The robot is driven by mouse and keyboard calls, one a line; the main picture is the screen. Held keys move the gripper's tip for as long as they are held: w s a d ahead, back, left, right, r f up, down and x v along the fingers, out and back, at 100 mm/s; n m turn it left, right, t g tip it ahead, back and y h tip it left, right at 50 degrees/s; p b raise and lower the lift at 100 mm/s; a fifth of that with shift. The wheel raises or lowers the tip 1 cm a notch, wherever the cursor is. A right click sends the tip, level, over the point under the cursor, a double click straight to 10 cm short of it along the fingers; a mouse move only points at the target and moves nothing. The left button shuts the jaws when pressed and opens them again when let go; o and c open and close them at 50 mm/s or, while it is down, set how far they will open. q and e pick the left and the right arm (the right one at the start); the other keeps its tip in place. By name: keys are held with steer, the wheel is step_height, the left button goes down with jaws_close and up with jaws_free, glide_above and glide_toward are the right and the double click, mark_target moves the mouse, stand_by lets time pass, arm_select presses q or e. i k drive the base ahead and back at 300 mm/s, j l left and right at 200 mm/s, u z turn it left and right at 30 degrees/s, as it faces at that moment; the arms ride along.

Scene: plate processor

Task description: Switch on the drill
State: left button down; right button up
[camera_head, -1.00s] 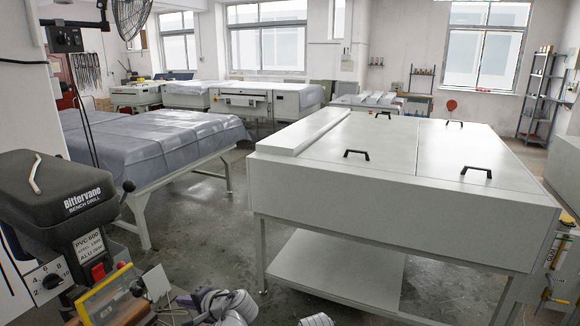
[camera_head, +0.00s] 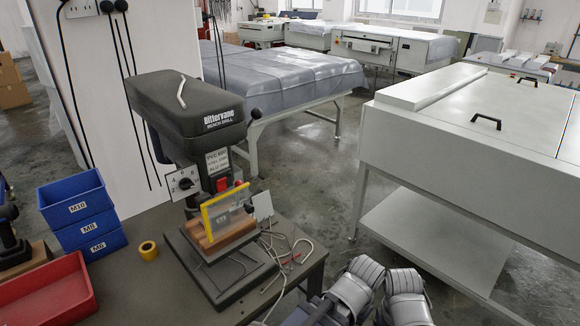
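The bench drill (camera_head: 185,105) stands on a dark workbench left of centre, with a dark grey head marked "Bittervane BENCH DRILL". A red switch (camera_head: 222,184) sits on its front below a white label plate (camera_head: 217,160). A white numbered dial plate (camera_head: 184,184) with a black knob is to the switch's left. A yellow-framed clear guard (camera_head: 224,212) covers the drilling area. Whether the drill is running cannot be told. Grey rounded links of my arms show at the bottom, right of the bench and apart from the drill. Neither gripper's fingers show.
Blue bins (camera_head: 78,215) and a red tray (camera_head: 45,295) occupy the bench's left, near a yellow tape roll (camera_head: 148,250). Loose cables (camera_head: 285,248) lie right of the drill. A large white-topped machine (camera_head: 450,130) stands at right. Open floor lies between.

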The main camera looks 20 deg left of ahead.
mark_target(221, 183)
steer(key=u, duration=1.3)
